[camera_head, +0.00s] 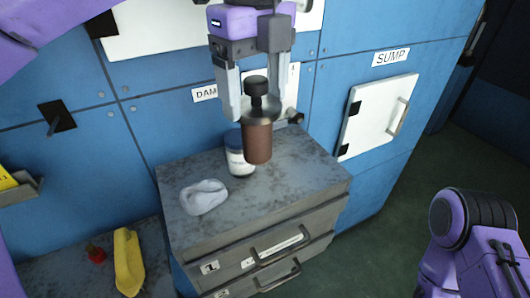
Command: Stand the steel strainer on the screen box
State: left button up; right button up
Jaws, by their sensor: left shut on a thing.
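My left gripper (257,112) points down over the back of a grey metal drawer cabinet (310,174). I cannot tell for sure whether this is the steel strainer. No thing is clearly marked as the screen box. Only a purple part of my right arm shows at the lower right; its gripper is out of view.
A crumpled pale cloth-like thing (203,197) lies at the cabinet's left. A yellow bottle-like thing (128,262) and a small red thing (96,253) lie lower left. The cabinet's front right top is clear.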

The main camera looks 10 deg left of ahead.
aim_at(273, 97)
pick_arm(q)
jog(key=shift+w+d+f+p, duration=0.2)
jog(key=shift+w+d+p, duration=0.2)
jog(key=shift+w+d, duration=0.2)
jog(key=shift+w+d+f+p, duration=0.2)
jog(key=shift+w+d+p, duration=0.25)
jog(key=shift+w, duration=0.15)
jog(key=w+d+f+p, duration=0.2)
jog(key=w+d+f, duration=0.1)
jog(key=f, duration=0.3)
jog(key=w+d+f+p, duration=0.3)
jog(key=f, duration=0.2)
jog(key=shift+w+f, duration=0.35)
jog(key=o, duration=1.7)
jog(key=shift+d, duration=0.1)
jog(key=shift+s, duration=0.15)
pick_arm(e)
notch_tip(273, 97, up, 7)
jog(key=s, duration=0.1)
jog(key=shift+s, duration=0.1)
